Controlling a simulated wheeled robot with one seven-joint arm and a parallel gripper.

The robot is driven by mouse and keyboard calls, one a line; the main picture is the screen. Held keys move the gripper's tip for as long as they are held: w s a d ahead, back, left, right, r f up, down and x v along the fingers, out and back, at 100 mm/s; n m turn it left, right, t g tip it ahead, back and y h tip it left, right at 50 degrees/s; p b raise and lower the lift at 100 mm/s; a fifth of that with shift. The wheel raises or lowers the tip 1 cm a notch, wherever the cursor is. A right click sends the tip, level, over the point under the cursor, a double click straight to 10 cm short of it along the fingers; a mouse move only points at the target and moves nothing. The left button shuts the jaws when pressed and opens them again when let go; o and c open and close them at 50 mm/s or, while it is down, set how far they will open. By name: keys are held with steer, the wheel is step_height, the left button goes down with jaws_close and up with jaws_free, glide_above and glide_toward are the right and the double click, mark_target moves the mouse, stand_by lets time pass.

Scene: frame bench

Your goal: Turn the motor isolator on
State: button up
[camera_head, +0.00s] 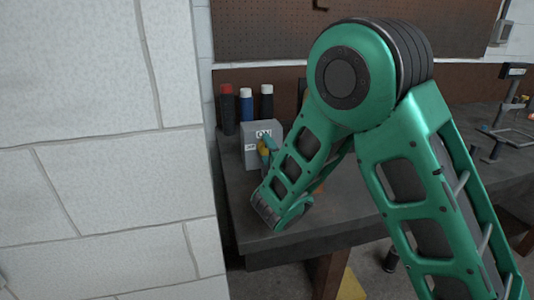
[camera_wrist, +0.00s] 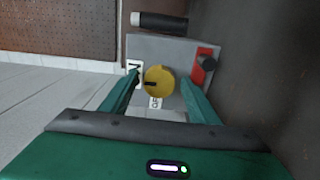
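The motor isolator is a grey box (camera_head: 279,131) on the bench near the wall, with a white ON label (camera_head: 264,133) on its face. In the wrist view the box (camera_wrist: 150,45) carries a round yellow knob (camera_wrist: 160,82). A black mark on the knob lies at its left side, toward a partly hidden white label (camera_wrist: 133,72); another small label (camera_wrist: 155,102) sits below the knob. My gripper (camera_wrist: 162,80) is open at the face, one finger on each side of the knob, with a visible gap on each side. Whether the fingertips touch the face is unclear.
A red plate with a black knob (camera_wrist: 207,63) is on the box's right side in the wrist view. Several dark bottles (camera_head: 246,104) stand behind the box. A white block wall (camera_head: 100,150) is close at left. The dark bench (camera_head: 340,220) is clear in front.

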steer(key=v, duration=0.8)
steer(key=shift+s, duration=0.35)
steer(key=shift+v, duration=0.95)
steer(key=shift+d+r, duration=0.1)
